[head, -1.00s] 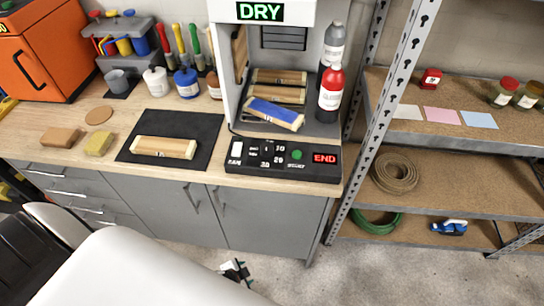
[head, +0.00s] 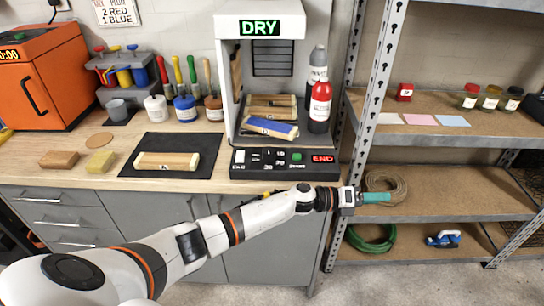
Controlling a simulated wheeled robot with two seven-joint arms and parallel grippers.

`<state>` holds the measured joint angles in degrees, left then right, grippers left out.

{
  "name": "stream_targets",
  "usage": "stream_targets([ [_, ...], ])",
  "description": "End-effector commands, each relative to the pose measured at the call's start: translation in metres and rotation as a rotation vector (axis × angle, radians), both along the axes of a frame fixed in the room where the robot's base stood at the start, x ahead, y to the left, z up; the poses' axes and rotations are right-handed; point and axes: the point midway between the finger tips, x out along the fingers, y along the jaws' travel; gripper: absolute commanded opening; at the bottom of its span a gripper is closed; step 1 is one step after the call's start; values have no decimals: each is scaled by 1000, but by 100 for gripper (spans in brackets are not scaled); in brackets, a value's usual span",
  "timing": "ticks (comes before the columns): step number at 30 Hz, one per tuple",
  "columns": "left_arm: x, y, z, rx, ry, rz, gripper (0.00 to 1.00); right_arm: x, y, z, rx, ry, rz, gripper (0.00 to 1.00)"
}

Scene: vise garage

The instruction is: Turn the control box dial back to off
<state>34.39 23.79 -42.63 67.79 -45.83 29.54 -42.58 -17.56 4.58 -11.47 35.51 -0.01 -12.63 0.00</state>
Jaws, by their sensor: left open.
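The black control box (head: 330,171) sits at the front edge of the bench under the drying booth. Its face has a white FAN switch (head: 239,157), a small dark dial (head: 267,157) with numbers around it, a green START button (head: 297,157) and a red lit END display (head: 323,158). The dial is too small to tell which mark it points at. My left arm reaches across the front of the bench. Its gripper (head: 377,197) is open, with teal at the tip, to the right of and lower than the box, in front of the shelf. My right gripper is out of view.
The drying booth (head: 229,75) shows DRY and holds wooden blocks, one with blue paint (head: 270,128). Red (head: 320,107) and grey bottles stand at its right. A metal shelf post (head: 361,100) rises just right of the bench. A wooden block lies on the black mat (head: 207,147).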

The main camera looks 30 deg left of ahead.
Motion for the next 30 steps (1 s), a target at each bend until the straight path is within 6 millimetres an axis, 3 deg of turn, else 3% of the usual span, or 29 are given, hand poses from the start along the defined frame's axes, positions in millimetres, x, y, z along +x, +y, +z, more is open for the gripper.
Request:
stream_targets([
  [1,0,-6,12,51,-77,-51,55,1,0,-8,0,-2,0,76],
  [6,1,-6,34,275,-282,-248,55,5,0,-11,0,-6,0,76],
  [11,0,19,53,609,-520,-518,55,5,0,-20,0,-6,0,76],
  [14,2,67,67,902,-653,-744,55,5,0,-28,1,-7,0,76],
  [16,3,114,82,1113,-699,-910,55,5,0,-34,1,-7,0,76],
  [18,0,165,102,1292,-694,-1062,55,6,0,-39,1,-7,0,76],
  [22,-13,246,144,1516,-607,-1272,55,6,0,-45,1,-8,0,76],
  [25,-25,284,168,1596,-533,-1365,55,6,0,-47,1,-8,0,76],
  [30,-34,306,179,1633,-479,-1423,55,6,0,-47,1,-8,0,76],
])
